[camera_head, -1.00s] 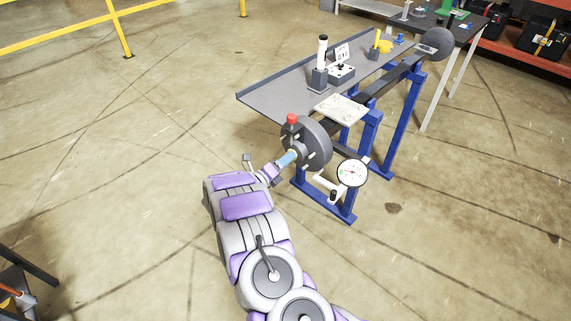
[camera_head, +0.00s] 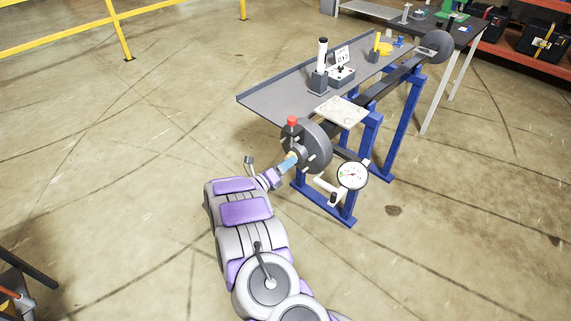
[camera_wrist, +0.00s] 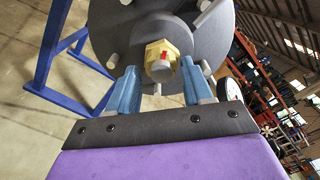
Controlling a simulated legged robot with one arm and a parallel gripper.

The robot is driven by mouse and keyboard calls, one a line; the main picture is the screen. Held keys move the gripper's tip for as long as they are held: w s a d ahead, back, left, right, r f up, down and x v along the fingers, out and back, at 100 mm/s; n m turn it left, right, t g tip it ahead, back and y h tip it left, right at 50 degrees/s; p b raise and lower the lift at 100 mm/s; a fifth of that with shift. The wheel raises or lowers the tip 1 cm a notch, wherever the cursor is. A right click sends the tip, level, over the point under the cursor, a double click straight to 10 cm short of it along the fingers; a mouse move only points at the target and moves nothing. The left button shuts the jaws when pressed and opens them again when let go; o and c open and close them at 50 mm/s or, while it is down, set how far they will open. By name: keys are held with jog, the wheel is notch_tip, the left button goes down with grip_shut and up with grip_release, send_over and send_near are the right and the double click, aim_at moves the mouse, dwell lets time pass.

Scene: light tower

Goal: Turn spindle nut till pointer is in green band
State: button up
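The brass hex spindle nut (camera_wrist: 172,50) sits at the centre of a dark round hub (camera_wrist: 110,35), with a grey stud end bearing a red mark in front. In the wrist view, my gripper (camera_wrist: 159,68) has its blue fingers apart, one on each side of the nut, with gaps showing. In the head view, my gripper (camera_head: 288,162) is at the hub's near face and hides most of the nut. The white dial gauge (camera_head: 352,175) is right of the hub; its pointer and green band are too small to read surely. The gauge edge shows in the wrist view (camera_wrist: 229,92).
Several pins stick out around the hub, close to my fingers. Blue stand legs (camera_head: 365,150) and a grey bench shelf (camera_head: 275,95) are behind.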

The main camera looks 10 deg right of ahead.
jog(key=shift+o, duration=1.4)
jog(key=shift+w+a+f, duration=0.1)
jog(key=shift+o, duration=0.5)
jog(key=shift+r, duration=0.2)
jog(key=p+v, duration=0.2)
jog(key=v, duration=1.5)
jog(key=shift+a, duration=0.15)
jog(key=shift+p, duration=0.3)
